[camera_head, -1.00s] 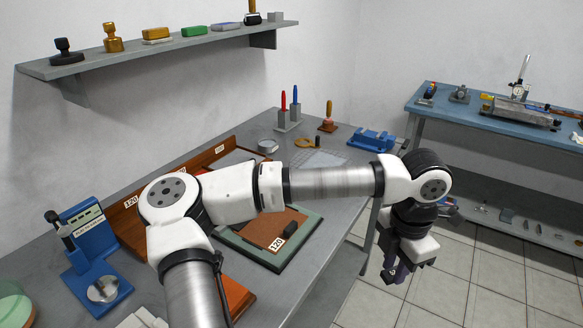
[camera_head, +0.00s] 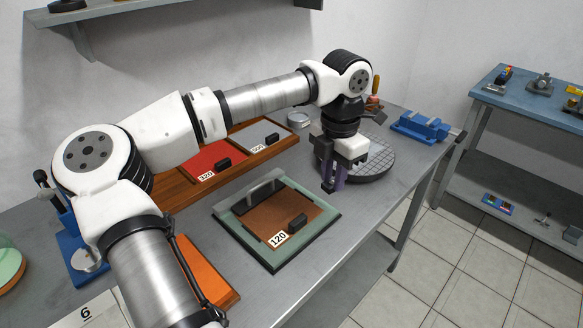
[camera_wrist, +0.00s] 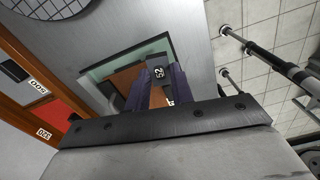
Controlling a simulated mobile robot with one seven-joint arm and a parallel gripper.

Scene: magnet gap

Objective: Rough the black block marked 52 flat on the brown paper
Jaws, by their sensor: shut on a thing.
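My gripper (camera_head: 332,183) hangs over the bench, right of the green-framed board. It is shut on the black block marked 52 (camera_wrist: 158,72), which shows between the purple fingertips in the wrist view. In the head view the block is too small and dark to make out surely. The brown paper (camera_head: 268,218) lies in a green frame (camera_head: 318,236) with a 120 label at its front edge. It also shows beyond the fingers in the wrist view (camera_wrist: 127,77). The held block is apart from the paper in the head view.
A small black block (camera_head: 298,221) sits on the brown paper near the 120 label. A grey clamp bar (camera_head: 262,190) crosses its back edge. Behind are red 320 paper (camera_head: 205,160) and grey 500 paper (camera_head: 250,140). A dark round grid plate (camera_head: 370,165) stands behind my gripper.

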